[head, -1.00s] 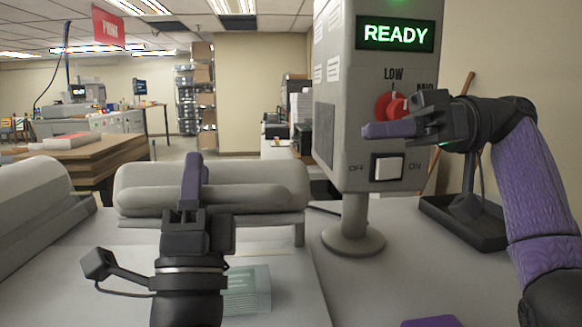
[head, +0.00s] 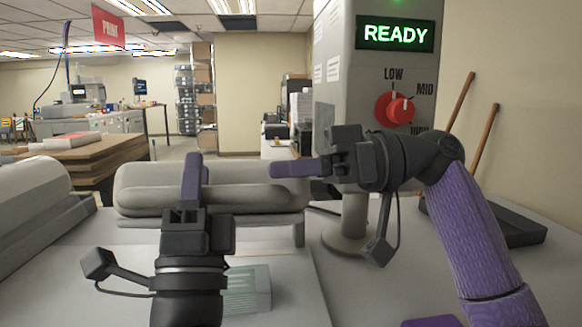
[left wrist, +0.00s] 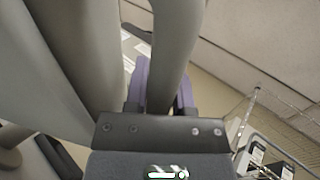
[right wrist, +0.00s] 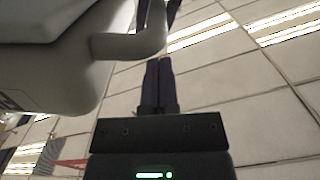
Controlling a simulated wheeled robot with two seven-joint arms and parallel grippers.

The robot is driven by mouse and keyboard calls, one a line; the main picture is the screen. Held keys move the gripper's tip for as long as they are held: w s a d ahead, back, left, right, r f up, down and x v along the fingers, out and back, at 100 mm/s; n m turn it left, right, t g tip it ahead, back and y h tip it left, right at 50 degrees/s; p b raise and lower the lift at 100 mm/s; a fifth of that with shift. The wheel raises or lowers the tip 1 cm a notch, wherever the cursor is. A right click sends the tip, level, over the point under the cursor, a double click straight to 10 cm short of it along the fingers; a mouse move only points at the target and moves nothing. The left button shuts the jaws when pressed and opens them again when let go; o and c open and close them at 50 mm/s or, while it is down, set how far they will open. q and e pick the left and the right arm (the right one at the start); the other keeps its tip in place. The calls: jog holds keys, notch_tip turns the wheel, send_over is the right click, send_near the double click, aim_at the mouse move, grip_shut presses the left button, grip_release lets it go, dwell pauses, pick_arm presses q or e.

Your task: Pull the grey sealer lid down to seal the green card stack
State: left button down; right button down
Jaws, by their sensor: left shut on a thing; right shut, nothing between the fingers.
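The grey sealer lid (head: 140,180) is raised, with a rounded handle bar (head: 255,196) along its front. My left gripper (head: 192,165) is shut on the handle bar left of its middle; the left wrist view shows the grey bar (left wrist: 176,45) between its purple fingers. My right gripper (head: 282,170) is shut and empty, its fingertips pointing left by the lid's right end. Its closed fingers show in the right wrist view (right wrist: 158,78), beside a grey bar end (right wrist: 130,46); I cannot tell whether they touch. The green card stack (head: 248,290) lies below the lid, partly hidden by my left arm.
A grey control post (head: 345,90) with a lit READY screen (head: 395,34) and red dial (head: 394,108) stands at right, its lower part behind my right arm. A black tray (head: 510,228) lies behind that arm. Another grey machine (head: 30,205) stands at far left.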

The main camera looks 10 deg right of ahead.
jog(key=shift+s+f+n, duration=0.3)
jog(key=shift+s+f, duration=0.3)
jog(key=shift+f, duration=0.3)
pick_arm(q)
jog(key=shift+r, duration=0.1)
pick_arm(e)
jog(key=shift+w+f, duration=0.1)
jog(key=shift+f, duration=0.05)
pick_arm(q)
jog(key=shift+c, duration=2.3)
grip_release()
